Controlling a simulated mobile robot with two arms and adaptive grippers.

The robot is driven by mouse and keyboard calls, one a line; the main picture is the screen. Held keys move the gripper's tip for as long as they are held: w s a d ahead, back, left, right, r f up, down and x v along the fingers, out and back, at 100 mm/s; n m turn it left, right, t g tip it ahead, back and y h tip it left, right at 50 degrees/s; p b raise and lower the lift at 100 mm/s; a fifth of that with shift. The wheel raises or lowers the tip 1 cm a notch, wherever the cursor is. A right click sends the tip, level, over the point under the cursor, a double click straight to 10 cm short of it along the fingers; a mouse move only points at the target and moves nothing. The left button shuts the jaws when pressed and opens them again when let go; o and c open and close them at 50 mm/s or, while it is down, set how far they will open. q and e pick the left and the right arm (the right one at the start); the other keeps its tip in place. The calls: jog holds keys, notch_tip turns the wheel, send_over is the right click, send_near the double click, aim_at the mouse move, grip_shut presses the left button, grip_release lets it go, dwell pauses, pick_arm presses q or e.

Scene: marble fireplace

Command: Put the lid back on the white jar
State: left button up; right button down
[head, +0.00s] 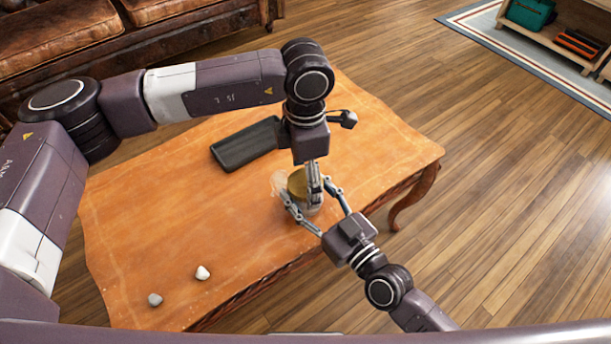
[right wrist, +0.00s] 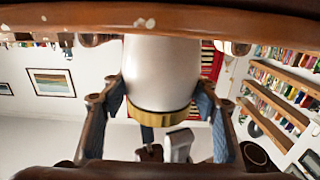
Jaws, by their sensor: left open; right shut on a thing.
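The white jar (right wrist: 162,68) stands upright on the table, upside down in the right wrist view. The gold lid (right wrist: 161,116) sits at the jar's mouth and looks level there. In the head view the lid (head: 297,183) shows as a gold disc, partly hidden by my left gripper. My right gripper (head: 309,207) is shut on the jar, one finger on each side. My left gripper (head: 314,192) points down over the lid with its jaws open; its fingers (right wrist: 166,147) also show just above the lid in the right wrist view. Whether they touch it, I cannot tell.
The wooden table (head: 190,225) carries a dark tray-like slab (head: 246,145) behind the jar. Two small stones, one white (head: 202,272) and one grey (head: 155,299), lie near the front left. A brown leather sofa (head: 90,38) stands behind.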

pick_arm(q)
jog(key=shift+r, duration=2.3)
jog(key=shift+c, duration=0.4)
jog(key=r+n, duration=0.1)
jog(key=n, duration=0.3)
jog(key=shift+r, duration=0.35)
jog(key=n, duration=0.1)
jog(key=r+n, duration=0.1)
jog(key=n, duration=0.2)
jog(key=shift+r+n, duration=0.4)
jog(key=shift+f, duration=4.05)
